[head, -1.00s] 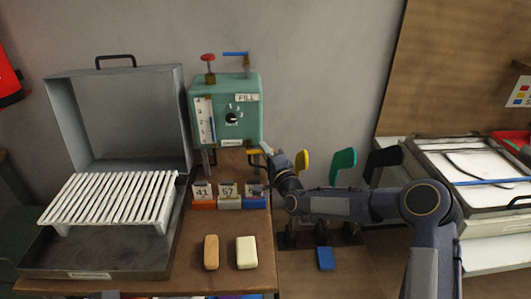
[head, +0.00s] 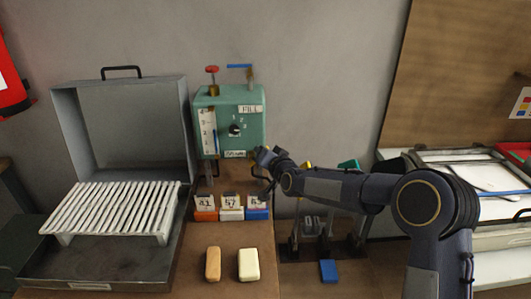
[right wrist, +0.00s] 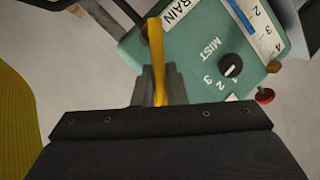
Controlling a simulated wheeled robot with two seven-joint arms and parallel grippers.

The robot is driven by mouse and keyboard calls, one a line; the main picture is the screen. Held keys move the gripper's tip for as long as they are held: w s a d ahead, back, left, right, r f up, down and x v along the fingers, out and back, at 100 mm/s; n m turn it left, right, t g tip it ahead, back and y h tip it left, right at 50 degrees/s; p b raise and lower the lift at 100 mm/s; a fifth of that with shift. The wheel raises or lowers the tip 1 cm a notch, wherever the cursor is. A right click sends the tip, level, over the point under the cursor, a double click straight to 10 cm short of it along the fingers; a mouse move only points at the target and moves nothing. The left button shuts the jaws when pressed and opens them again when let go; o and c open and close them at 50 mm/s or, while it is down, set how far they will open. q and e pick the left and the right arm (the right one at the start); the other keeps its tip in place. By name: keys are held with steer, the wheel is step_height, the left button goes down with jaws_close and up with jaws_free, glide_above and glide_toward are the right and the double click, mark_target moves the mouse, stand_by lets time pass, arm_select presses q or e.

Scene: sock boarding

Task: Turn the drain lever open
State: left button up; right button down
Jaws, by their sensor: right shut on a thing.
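The teal steam box (head: 228,120) stands against the wall, with a DRAIN label on its lower front edge. My right gripper (head: 265,156) is at the box's lower right corner. In the right wrist view, my right gripper (right wrist: 155,88) is shut on the yellow drain lever (right wrist: 156,40). The lever's free part sticks out past the fingers beside the DRAIN label (right wrist: 180,12). In the head view the lever is hidden by the gripper, so its exact angle cannot be told. My left gripper is not in view.
Left of the box is an open grey case (head: 120,125) with a white slatted rack (head: 115,210). Below the box stand number cards (head: 231,205); a tan block (head: 213,264) and a cream block (head: 248,264) lie in front. Coloured boards stand behind my right forearm.

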mark_target(252, 161)
steer(key=a+n+p, duration=0.1)
steer(key=p, duration=0.1)
steer(key=r+n+h+p, duration=0.1)
steer(key=n+p, duration=0.1)
steer(key=a+n+g+h+p, duration=0.1)
steer(key=p, duration=0.2)
steer(key=shift+s+a+r, duration=0.1)
steer(key=shift+a+r, duration=0.25)
steer(key=shift+a+f+n+h+p, duration=0.2)
steer(key=shift+a+n+h+p, duration=0.1)
steer(key=shift+n+h+p, duration=0.8)
steer(key=shift+g, duration=0.3)
steer(key=c, duration=1.5)
jaws_free()
steer(key=shift+f, duration=0.1)
steer(key=b+v, duration=0.1)
steer(key=v, duration=0.6)
steer(key=shift+s+d, duration=0.15)
steer(key=shift+s, duration=0.2)
